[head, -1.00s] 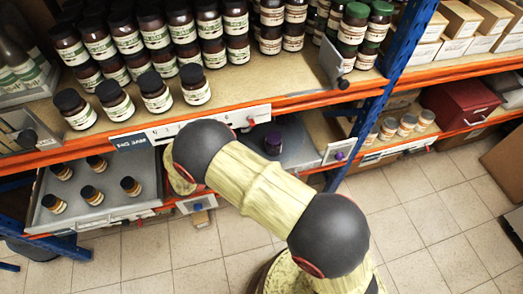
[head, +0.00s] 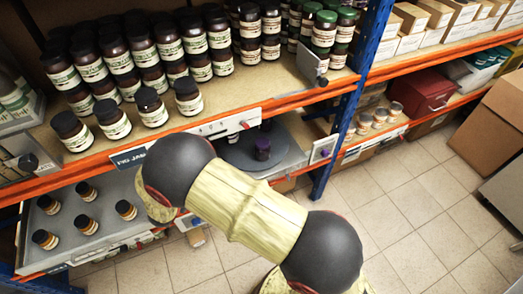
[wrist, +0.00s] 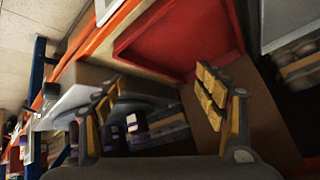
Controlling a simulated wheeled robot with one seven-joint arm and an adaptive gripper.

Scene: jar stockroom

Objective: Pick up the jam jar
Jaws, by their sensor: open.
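A jar with a dark purple lid (head: 262,150) stands upright on a round grey plate (head: 235,160) on the lower shelf, just right of my arm's elbow. I cannot tell for sure that it is the jam jar. In the wrist view my gripper (wrist: 158,82) is open, its yellow-padded fingers wide apart and nothing held. A dark jar with a white label (wrist: 137,124) shows between the fingers, farther off and apart from them. In the head view my gripper is hidden behind my arm.
Many dark jars (head: 115,118) crowd the upper shelf above an orange beam (head: 290,101). A sign (head: 135,157) seems to read "FIG JAM". Several small jars stand in a grey tray (head: 110,232) at left. A blue post (head: 340,130) and a red box (head: 430,93) are right.

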